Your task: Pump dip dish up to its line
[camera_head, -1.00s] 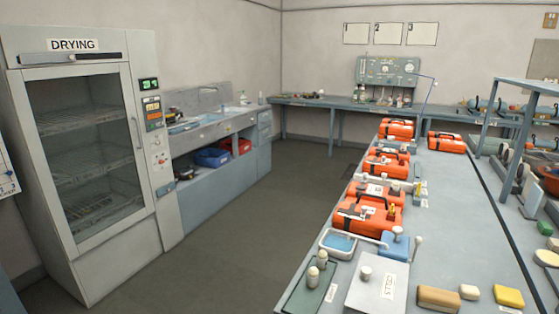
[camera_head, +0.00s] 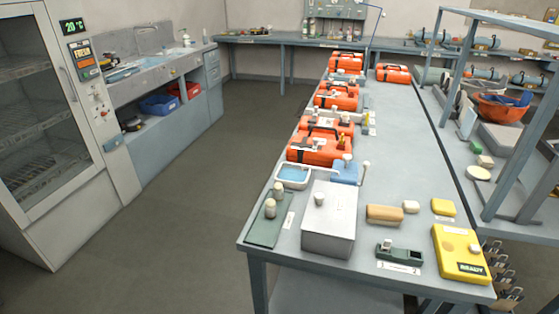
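The dip dish (camera_head: 291,186) is a shallow pale tray with blue inside, near the left edge of the long grey table. I cannot make out its line or how full it is at this size. A blue block with a pale top knob (camera_head: 345,174), which looks like the pump, stands just right of the dish. A thin pale spout seems to run from it toward the dish, and a pale handle (camera_head: 366,165) rises at its right. Neither of my grippers is in view.
The long table (camera_head: 350,240) also bears orange cases (camera_head: 318,149), a grey box (camera_head: 329,225), a green tray with two small bottles (camera_head: 267,228), a tan block (camera_head: 384,213) and a yellow device (camera_head: 461,252). The drying cabinet (camera_head: 85,215) stands left. Floor between is clear.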

